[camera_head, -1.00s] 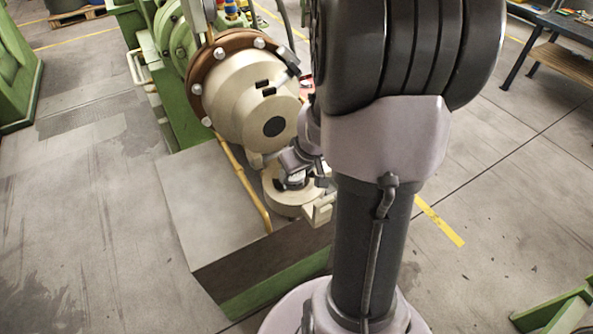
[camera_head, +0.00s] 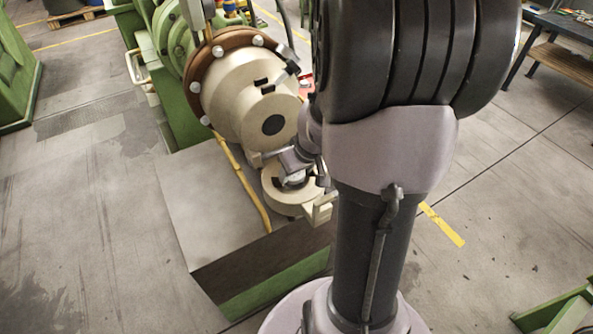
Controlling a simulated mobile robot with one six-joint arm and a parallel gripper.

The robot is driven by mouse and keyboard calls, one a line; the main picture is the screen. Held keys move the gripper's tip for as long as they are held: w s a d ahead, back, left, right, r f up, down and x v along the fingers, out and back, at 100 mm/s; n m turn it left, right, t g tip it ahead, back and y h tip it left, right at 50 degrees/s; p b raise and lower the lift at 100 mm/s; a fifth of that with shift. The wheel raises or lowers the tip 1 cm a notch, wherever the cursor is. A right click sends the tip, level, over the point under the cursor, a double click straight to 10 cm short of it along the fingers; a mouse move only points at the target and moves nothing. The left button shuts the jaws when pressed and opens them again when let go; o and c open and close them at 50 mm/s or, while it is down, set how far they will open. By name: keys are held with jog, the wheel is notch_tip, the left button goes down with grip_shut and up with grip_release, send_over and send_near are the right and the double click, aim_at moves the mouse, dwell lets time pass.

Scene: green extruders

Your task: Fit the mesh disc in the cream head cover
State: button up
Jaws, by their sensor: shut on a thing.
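The cream head cover (camera_head: 278,199) is a thick round piece low beside the extruder head, its round opening facing up. My gripper (camera_head: 292,181) is at this opening, pointing down, shut on a small pale grey piece that looks like the mesh disc (camera_head: 294,178). The disc is mostly hidden by my gripper and the cover's rim. I cannot tell whether it touches the seat inside the cover. My arm hides the right side of the cover.
The cream extruder head (camera_head: 235,105) with a brown bolted flange (camera_head: 196,88) stands just above and behind the cover. A grey-topped block (camera_head: 200,205) with a yellow pipe (camera_head: 246,188) lies to the left. Open floor (camera_head: 80,220) is further left.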

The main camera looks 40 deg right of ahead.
jog(key=shift+f, duration=0.2)
jog(key=shift+f+b, duration=0.3)
jog(key=shift+b, duration=0.4)
jog(key=shift+f, duration=0.1)
jog(key=shift+f+b, duration=0.4)
jog(key=shift+b, duration=0.3)
dwell(0.5)
jog(key=o, duration=1.6)
jog(key=shift+r, duration=0.15)
